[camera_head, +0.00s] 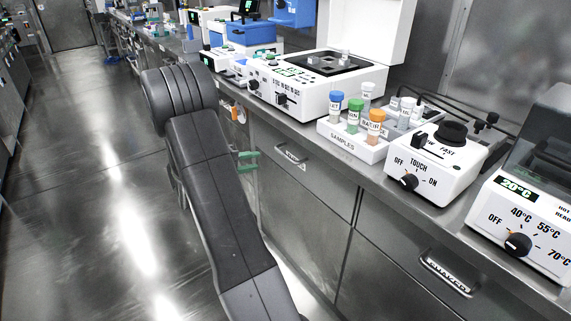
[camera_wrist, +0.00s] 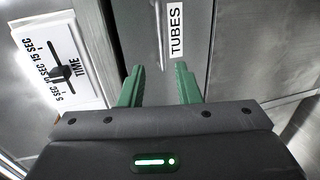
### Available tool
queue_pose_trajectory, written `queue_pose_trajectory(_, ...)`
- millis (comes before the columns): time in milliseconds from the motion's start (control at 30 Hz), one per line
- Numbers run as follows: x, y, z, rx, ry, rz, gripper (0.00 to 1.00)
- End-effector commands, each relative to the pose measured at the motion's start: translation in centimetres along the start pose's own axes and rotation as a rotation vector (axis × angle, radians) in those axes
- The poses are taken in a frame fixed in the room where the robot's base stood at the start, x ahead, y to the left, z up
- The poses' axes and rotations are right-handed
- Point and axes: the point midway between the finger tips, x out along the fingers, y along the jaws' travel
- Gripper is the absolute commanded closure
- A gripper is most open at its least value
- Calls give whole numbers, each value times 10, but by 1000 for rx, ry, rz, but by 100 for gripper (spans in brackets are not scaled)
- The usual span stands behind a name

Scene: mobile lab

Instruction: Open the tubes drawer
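The drawer labelled TUBES shows in the wrist view as a grey metal front (camera_wrist: 138,35), with its white label (camera_wrist: 176,31) upright along the right. My gripper's green fingers stand apart in front of it, and my gripper (camera_wrist: 160,84) is open with nothing seen between the tips. In the head view my gripper (camera_head: 248,161) is beside the cabinet fronts below the counter, partly hidden by my dark arm.
A white device with a TIME slider (camera_wrist: 62,70) is close on the left in the wrist view. Above the cabinets, the counter holds a sample rack (camera_head: 352,146) with several tubes and a touch mixer (camera_head: 436,165). The aisle floor (camera_head: 90,220) on the left is clear.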

Motion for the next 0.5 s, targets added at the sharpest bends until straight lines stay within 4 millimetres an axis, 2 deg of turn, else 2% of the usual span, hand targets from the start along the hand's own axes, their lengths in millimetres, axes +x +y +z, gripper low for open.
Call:
queue_pose_trajectory(133, 4, -5, -5, 2, 11, 11, 70)
queue_pose_trajectory(233, 16, -5, -4, 3, 9, 10, 70)
queue_pose_trajectory(500, 73, -5, -4, 3, 6, 8, 70)
